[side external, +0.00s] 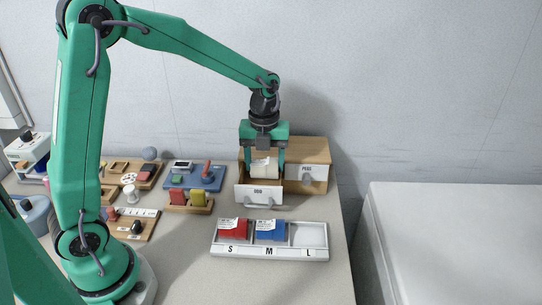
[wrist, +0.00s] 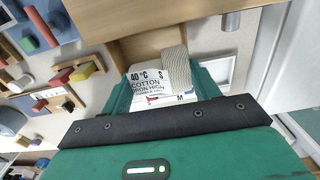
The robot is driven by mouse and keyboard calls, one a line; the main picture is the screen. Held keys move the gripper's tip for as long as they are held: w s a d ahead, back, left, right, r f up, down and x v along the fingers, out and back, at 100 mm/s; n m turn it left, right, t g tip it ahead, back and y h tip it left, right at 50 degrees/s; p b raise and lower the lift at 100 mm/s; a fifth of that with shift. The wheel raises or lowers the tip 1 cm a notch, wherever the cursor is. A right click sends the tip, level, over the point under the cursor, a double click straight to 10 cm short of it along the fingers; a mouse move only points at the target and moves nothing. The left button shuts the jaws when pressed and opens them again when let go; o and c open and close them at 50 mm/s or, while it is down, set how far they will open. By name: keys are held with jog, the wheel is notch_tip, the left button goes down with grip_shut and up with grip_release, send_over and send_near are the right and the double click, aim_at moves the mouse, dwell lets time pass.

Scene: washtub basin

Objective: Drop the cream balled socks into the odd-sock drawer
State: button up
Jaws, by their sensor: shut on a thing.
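The cream balled socks (side external: 262,167) are between the fingers of my gripper (side external: 264,174), which is shut on them. In the wrist view the ribbed cream socks (wrist: 176,66) carry a white care label with printed text. The odd-sock drawer (side external: 250,196), with a white front marked ODD, is pulled out of the wooden cabinet (side external: 310,150). My gripper points down and holds the socks over the open drawer, just behind its front. The lower end of the socks is hidden by the drawer front, so I cannot tell how deep they are.
A second labelled drawer (side external: 306,180) beside it is shut. In front stands a white tray (side external: 270,254) marked S, M, L, with a red packet (side external: 233,231) and a blue packet (side external: 270,231); L is empty. Several boards with small parts lie to the left.

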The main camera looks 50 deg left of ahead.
aim_at(265, 161)
jog(key=shift+f, duration=0.45)
jog(key=o, duration=1)
jog(key=shift+o, duration=0.2)
jog(key=shift+r, duration=0.1)
jog(key=shift+r, duration=3.8)
